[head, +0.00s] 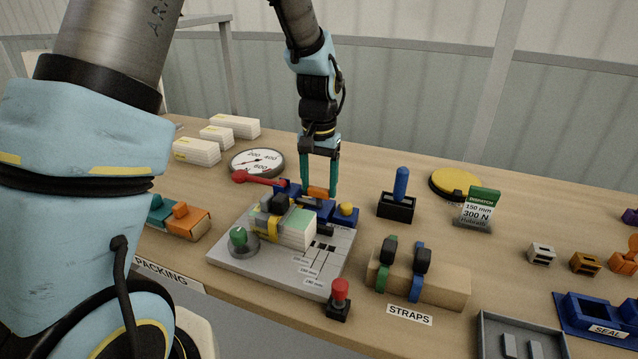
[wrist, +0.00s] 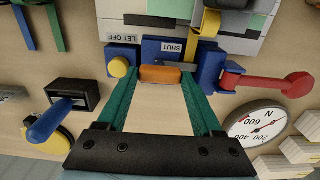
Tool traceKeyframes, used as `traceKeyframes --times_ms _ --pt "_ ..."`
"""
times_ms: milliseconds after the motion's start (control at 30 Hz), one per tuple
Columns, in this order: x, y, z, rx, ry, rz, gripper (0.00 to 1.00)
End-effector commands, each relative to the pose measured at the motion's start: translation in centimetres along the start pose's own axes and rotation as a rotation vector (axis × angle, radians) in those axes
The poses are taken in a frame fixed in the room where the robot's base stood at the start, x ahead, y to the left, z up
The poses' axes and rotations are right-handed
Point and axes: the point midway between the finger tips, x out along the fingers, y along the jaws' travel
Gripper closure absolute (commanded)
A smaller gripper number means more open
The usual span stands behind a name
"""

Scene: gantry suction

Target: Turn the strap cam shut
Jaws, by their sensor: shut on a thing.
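The strap cam's orange grip (head: 319,192) is at the back edge of the grey plate in the head view. My gripper (head: 319,190) reaches down from above with teal fingers. In the wrist view my gripper (wrist: 165,78) is shut on the orange grip, one finger at each end. The cam itself is partly hidden.
A red lever (wrist: 285,85) sticks out beside the blue block, near a round dial (wrist: 257,126). A yellow knob (wrist: 119,67) is on the other side. A blue-handled switch (head: 399,190) stands right of my gripper. The strapped pack (head: 298,229) lies in front.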

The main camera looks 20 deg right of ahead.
Motion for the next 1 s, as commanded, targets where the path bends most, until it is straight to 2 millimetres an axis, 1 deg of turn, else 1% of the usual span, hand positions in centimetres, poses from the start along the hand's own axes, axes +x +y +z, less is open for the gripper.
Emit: traceKeyframes --times_ms 500,533,700,800,1000 --pt "0.0 -0.05 0.06 -0.022 -0.002 0.0 0.88" --pt "0.0 -0.05 0.06 -0.022 -0.002 0.0 0.3" --pt "0.0 -0.03 0.05 -0.02 -0.001 0.0 0.11" --pt "0.0 -0.01 0.03 -0.019 -0.001 0.0 0.03" --pt "-0.02 0.0 0.02 -0.018 -0.001 0.0 0.03"
